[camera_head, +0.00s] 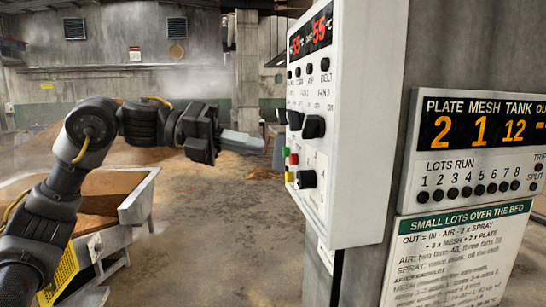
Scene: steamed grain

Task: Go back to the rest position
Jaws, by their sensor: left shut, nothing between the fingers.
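My left gripper (243,142) reaches in from the left on its black arm. It is shut and empty, its fingers pointing right toward the white control box (338,130). A clear gap shows between the fingertips and the box's knobs. A dark shape at the box's left edge, beside the buttons, is too unclear to name. My right gripper is out of view.
A display panel (480,150) reading 2, 1 and 12 hangs on the grey pillar at right, above a green-headed instruction sign (462,255). A metal bin of brown grain (137,203) stands at left beneath my arm. Open concrete floor (210,240) lies in the middle.

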